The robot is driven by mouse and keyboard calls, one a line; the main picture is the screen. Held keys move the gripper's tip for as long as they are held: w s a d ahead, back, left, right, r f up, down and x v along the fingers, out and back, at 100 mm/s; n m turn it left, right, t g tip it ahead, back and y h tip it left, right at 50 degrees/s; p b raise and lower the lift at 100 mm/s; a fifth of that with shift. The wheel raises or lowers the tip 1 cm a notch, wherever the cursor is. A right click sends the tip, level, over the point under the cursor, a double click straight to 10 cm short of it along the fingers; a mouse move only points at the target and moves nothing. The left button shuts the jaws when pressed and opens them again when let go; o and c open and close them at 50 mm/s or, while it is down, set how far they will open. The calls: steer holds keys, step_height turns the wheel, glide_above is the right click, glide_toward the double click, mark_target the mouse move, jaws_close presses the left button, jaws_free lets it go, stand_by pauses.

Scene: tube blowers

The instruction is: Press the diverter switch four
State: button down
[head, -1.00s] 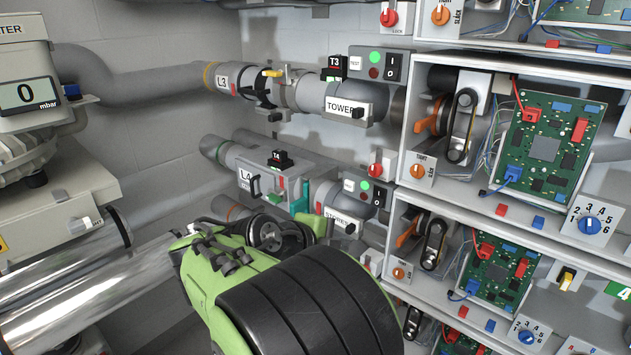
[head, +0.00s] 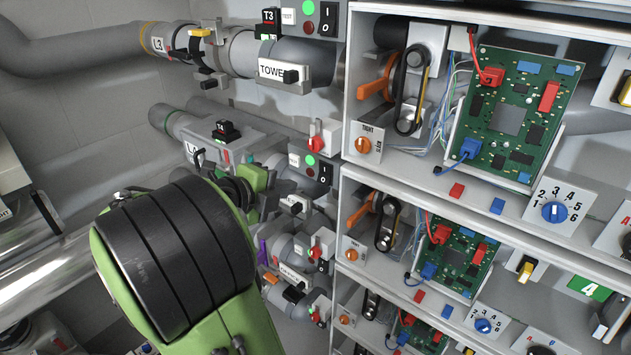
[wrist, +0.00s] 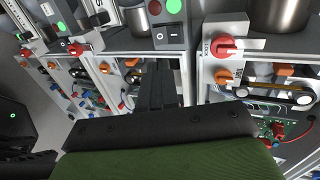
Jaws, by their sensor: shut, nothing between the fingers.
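A green plate marked 4 (head: 588,287) shows at the lower right of the head view, on the front of a shelf. A switch with a yellow lever (head: 525,268) sits to its left on the same shelf front. I cannot tell from the labels whether this is diverter switch four. My gripper (wrist: 160,68) shows in the wrist view as dark fingers, shut and empty. Behind it are red and orange knobs and a black rocker switch (wrist: 172,37). In the head view my arm hides the gripper's end, and the gripper is well left of the green 4 plate.
The rack shelves hold circuit boards (head: 508,120), belts and orange knobs. A blue rotary dial (head: 554,211) is above the yellow-lever switch. Pipes and valves, with a TOWER label (head: 275,70), fill the wall left of the rack. Open space lies before the rack.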

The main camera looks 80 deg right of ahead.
mark_target(324, 180)
steer(key=x, duration=1.1)
steer(key=shift+a, duration=0.1)
